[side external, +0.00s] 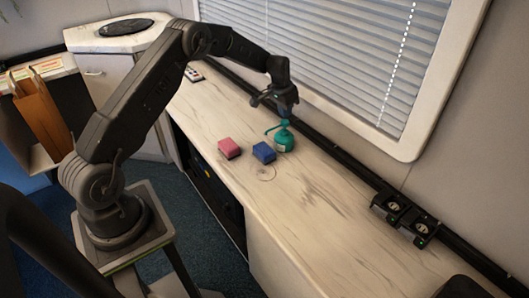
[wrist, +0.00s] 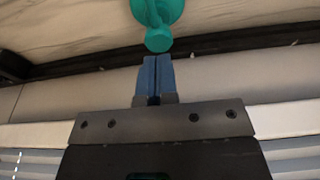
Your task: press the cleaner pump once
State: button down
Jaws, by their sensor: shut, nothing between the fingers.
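The cleaner pump (side external: 284,139) is a teal bottle with a pump head and a pale label. It stands upright on the counter, beside the blue block. My gripper (side external: 284,113) is above it, pointing down, with its fingertips close to the pump head. In the wrist view the teal pump top (wrist: 158,38) is at the top centre, just beyond the tips of my blue fingers (wrist: 155,62). The fingers are shut together with nothing between them. I cannot tell whether they touch the pump head.
A blue block (side external: 264,152) and a pink block (side external: 229,148) sit left of the bottle on the pale counter (side external: 330,205). A black rail with two socket boxes (side external: 404,217) runs along the wall below the window blinds.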

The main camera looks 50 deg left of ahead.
aim_at(285, 121)
jog(key=shift+f, duration=0.1)
dwell(0.3)
jog(key=shift+f, duration=1.7)
jog(key=shift+r, duration=1.75)
notch_tip(285, 121, up, 6)
